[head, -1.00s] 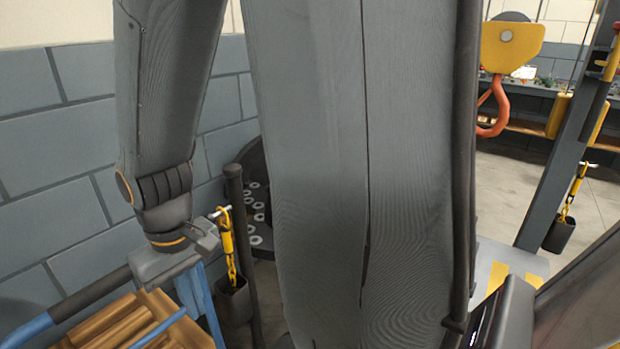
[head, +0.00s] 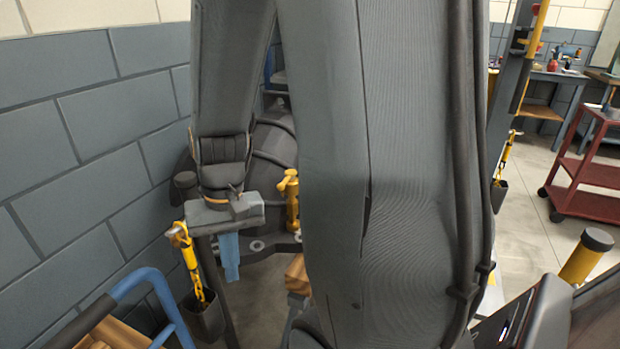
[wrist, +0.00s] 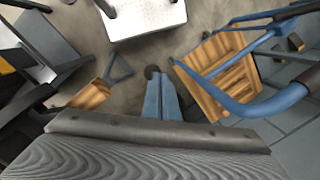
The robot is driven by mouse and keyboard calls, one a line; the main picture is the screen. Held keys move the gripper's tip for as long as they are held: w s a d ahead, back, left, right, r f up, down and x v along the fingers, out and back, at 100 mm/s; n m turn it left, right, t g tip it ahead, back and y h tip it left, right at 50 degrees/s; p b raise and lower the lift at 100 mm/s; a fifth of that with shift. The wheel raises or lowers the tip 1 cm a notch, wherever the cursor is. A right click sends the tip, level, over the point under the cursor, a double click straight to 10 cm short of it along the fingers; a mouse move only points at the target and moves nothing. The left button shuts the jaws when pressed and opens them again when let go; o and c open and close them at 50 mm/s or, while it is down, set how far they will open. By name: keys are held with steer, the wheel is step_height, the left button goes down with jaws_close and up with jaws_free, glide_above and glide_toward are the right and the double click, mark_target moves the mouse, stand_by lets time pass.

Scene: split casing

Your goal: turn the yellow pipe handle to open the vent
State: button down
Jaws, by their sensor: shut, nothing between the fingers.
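A yellow pipe-like piece (head: 291,198) stands upright against the dark rounded casing (head: 268,140) in the head view, partly cut off by my arm. I cannot tell for sure that it is the vent's handle. My gripper (head: 231,274) hangs pointing down, to the left of and nearer than the yellow piece, apart from it. Its blue fingers are together and empty, as the wrist view (wrist: 158,84) also shows. The yellow piece cannot be made out in the wrist view. No vent opening is clearly visible.
A dark post (head: 213,285) with a yellow clip, chain and dark cup (head: 202,318) stands close to my gripper. A blue-railed cart (head: 130,290) with wood is at lower left. A grey block wall (head: 90,150) runs along the left. A red cart (head: 590,175) stands right on open floor.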

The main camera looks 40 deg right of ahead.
steer(key=w+d+r+m+t+y+p, duration=0.25)
steer(key=d+m+t+p, duration=0.2)
steer(key=d+m, duration=1.1)
steer(key=w+d+r+m+t+y+p, duration=0.1)
steer(key=w+d+r+m+t+p, duration=0.25)
steer(key=d+m, duration=1.2)
steer(key=n+t+p, duration=0.2)
steer(key=n+p, duration=0.3)
glide_toward(286, 181)
steer(key=s+f+x, duration=0.1)
steer(key=x, duration=0.5)
steer(key=shift+a+f, duration=0.2)
steer(key=shift+a, duration=0.05)
steer(key=shift+w, duration=0.15)
